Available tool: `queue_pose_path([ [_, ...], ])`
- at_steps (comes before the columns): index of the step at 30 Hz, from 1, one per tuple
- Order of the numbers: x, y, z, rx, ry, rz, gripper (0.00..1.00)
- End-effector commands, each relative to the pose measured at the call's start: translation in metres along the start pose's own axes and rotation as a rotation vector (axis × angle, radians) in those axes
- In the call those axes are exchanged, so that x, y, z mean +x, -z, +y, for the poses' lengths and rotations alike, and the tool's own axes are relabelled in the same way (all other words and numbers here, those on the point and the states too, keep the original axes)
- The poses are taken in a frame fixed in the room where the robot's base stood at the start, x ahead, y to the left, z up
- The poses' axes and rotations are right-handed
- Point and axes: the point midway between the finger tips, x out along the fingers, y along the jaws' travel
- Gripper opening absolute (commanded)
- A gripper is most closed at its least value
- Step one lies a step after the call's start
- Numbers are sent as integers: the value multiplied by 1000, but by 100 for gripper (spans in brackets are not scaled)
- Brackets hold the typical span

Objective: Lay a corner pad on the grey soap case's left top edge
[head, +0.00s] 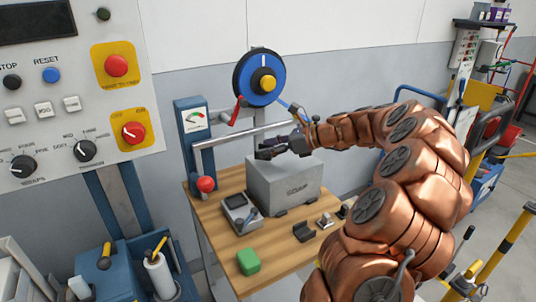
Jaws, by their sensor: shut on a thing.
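My gripper (271,151) is over the left part of the case's top, shut on a small dark piece that looks like a corner pad (264,154). The piece is at or just above the left top edge; I cannot tell whether it touches. Another dark corner pad (303,232) lies on the table in front of the case.
The table (277,239) also holds a grey device (238,210), a green block (248,262) and small metal parts (325,221) at the right. A blue gauge post with a red knob (206,184) stands left of the case. A grey rail runs behind it.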

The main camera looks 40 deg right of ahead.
Motion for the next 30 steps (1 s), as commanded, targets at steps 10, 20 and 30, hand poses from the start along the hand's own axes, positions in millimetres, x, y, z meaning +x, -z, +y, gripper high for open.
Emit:
queue_pose_path([
  [10, 13, 14, -4, 2, -1, 0, 27],
  [20, 19, 30, -5, -2, 3, 0, 27],
  [30, 20, 33, -5, -2, 2, 0, 66],
])
